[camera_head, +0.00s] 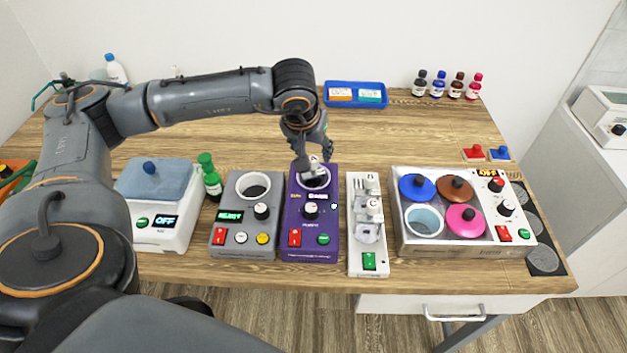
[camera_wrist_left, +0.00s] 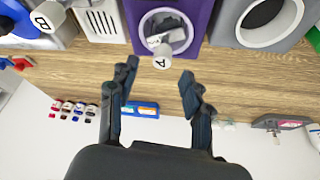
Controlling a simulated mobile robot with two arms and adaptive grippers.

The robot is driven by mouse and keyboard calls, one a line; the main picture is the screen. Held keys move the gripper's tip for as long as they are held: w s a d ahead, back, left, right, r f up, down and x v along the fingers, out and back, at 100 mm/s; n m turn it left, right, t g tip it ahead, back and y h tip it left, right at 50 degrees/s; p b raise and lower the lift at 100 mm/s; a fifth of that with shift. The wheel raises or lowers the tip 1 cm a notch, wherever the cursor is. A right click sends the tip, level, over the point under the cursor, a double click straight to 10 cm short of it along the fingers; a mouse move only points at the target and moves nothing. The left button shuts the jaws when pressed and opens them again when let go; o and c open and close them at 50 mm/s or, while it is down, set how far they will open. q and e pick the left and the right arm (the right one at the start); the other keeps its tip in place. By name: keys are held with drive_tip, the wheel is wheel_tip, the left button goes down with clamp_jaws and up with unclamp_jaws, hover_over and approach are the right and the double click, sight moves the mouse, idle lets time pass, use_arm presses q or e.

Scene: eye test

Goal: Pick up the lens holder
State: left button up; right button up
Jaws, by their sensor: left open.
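A pale grey piece with a round white end marked A sits tilted in the round well of the purple device (camera_head: 322,235). It looks like the lens holder (camera_wrist_left: 164,44), and it shows partly in the head view (camera_head: 313,172). Its lower part is hidden in the well. My left gripper (camera_head: 314,157) is just above the well, at its back edge. In the left wrist view its two fingers (camera_wrist_left: 160,72) are apart, with the marked end in front of the gap and nothing between them. My right gripper is not in view.
A grey device (camera_head: 232,237) stands left of the purple one. A white rack (camera_head: 356,262) stands close on its right, then a box with coloured lids (camera_head: 408,240). A blue tray (camera_head: 331,88) and several bottles (camera_head: 438,84) stand at the back. The wood behind the devices is mostly free.

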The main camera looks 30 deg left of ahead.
sight(313, 159)
use_arm(q)
drive_tip(key=shift+f+p, duration=0.35)
drive_tip(key=shift+f, duration=0.05)
drive_tip(key=p+x, duration=0.1)
drive_tip(key=x, duration=0.2)
drive_tip(key=shift+f, duration=0.3)
drive_tip(key=shift+w+a+f, duration=0.1)
drive_tip(key=shift+w+f, duration=0.05)
drive_tip(key=shift+f, duration=0.3)
clamp_jaws()
